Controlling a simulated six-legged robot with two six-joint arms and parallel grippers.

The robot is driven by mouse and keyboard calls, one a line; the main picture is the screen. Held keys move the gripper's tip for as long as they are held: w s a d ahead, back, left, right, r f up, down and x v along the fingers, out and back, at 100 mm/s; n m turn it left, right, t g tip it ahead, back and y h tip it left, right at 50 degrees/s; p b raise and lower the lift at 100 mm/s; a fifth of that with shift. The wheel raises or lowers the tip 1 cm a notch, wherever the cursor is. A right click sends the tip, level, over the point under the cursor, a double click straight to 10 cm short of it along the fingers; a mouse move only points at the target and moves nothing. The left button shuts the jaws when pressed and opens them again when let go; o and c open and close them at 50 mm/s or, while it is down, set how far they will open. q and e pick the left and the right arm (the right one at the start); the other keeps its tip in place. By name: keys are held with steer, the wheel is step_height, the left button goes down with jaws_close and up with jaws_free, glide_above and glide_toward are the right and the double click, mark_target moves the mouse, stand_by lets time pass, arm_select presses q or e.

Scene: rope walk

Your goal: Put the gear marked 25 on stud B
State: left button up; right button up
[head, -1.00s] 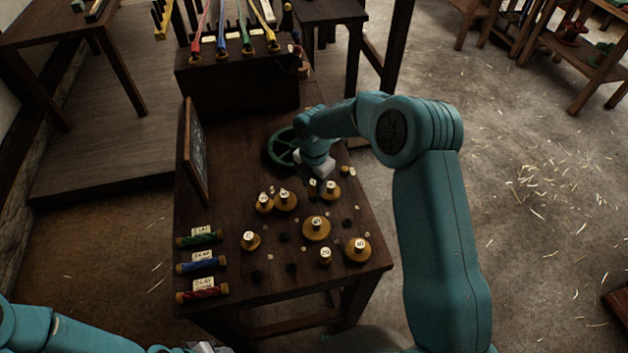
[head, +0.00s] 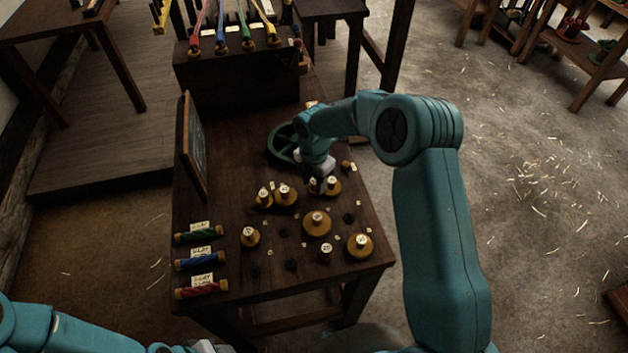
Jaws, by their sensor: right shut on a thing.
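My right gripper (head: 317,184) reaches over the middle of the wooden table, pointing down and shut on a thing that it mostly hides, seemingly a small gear. A pale tag shows at its fingertips; I cannot read it. A brown gear (head: 334,188) is close on its right. A pair of brown gears (head: 285,197) stands to its left, and a larger gear (head: 317,226) is in front. More gears stand at the front left (head: 250,239) and front right (head: 360,248). My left gripper (head: 206,347) is cut off at the bottom edge.
A dark green wheel (head: 278,148) lies behind the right gripper. A small slate board (head: 195,148) stands at the table's left edge. Several labelled coloured rope spools (head: 201,260) lie at the front left. Small dark pegs and pale tags dot the space between the gears.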

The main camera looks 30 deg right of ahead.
steer(key=shift+f+b, duration=0.4)
steer(key=shift+f, duration=0.1)
stand_by(0.3)
steer(key=o, duration=1)
steer(key=shift+o, duration=0.2)
steer(key=shift+r+p, duration=2.7)
steer(key=shift+r, duration=1.4)
steer(key=shift+f, duration=0.1)
steer(key=shift+s, duration=0.1)
